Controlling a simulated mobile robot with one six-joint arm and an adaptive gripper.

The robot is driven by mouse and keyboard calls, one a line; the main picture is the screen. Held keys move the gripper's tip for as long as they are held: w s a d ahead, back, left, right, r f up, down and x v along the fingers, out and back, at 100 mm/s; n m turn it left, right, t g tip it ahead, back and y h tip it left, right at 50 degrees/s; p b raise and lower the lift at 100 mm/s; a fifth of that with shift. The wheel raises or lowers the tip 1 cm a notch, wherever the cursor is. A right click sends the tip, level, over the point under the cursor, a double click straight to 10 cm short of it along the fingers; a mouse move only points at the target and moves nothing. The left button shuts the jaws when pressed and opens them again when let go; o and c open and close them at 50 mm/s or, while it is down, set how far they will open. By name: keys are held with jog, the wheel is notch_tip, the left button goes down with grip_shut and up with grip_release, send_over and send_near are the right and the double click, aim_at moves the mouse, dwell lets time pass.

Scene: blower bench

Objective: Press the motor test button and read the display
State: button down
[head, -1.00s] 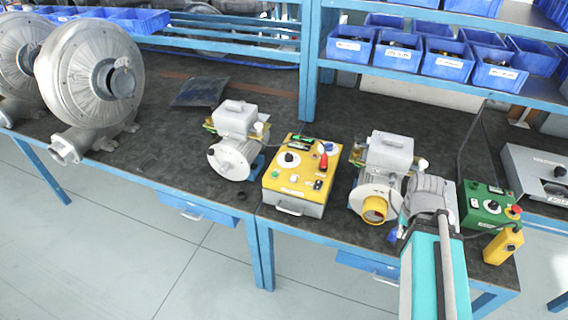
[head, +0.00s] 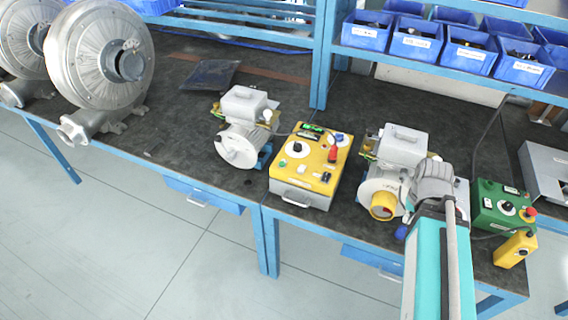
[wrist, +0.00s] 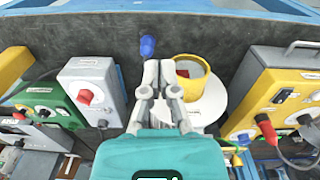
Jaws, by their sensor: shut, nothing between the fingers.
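In the head view, a yellow control box (head: 304,181) stands mid-bench with a lit green display (head: 311,128), a black knob, a red plug and small buttons. The display's text is too small to read. A green button (head: 283,163) sits on its left side; I cannot tell whether it is the motor test button. The box also shows at the right of the wrist view (wrist: 268,80). My gripper (wrist: 158,64) is shut and empty, beside the yellow-ringed motor outlet (wrist: 192,70) and apart from the yellow box.
A motor (head: 240,128) stands left of the yellow box, another (head: 396,150) right of it. A grey box with a red knob (wrist: 84,97) and a green box (head: 487,203) stand further right. A blue-handled item (wrist: 147,46) lies near my fingertips. Bins fill the shelf above.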

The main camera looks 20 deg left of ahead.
jog(key=w+a+n+t+h+b, duration=0.1)
jog(key=w+a+t+h, duration=0.1)
jog(key=w+a, duration=0.75)
notch_tip(320, 180, up, 3)
jog(key=n+t+h+b, duration=0.2)
jog(key=n+t, duration=0.1)
jog(key=t, duration=0.3)
send_over(281, 164)
jog(key=shift+d+f, duration=0.1)
jog(key=shift+f, duration=0.1)
notch_tip(281, 164, down, 9)
jog(key=b, duration=0.8)
jog(key=shift+r+b, duration=0.2)
jog(key=shift+b, duration=0.1)
jog(key=shift+f, duration=0.15)
jog(key=shift+f+b, duration=0.25)
jog(key=shift+b, duration=0.15)
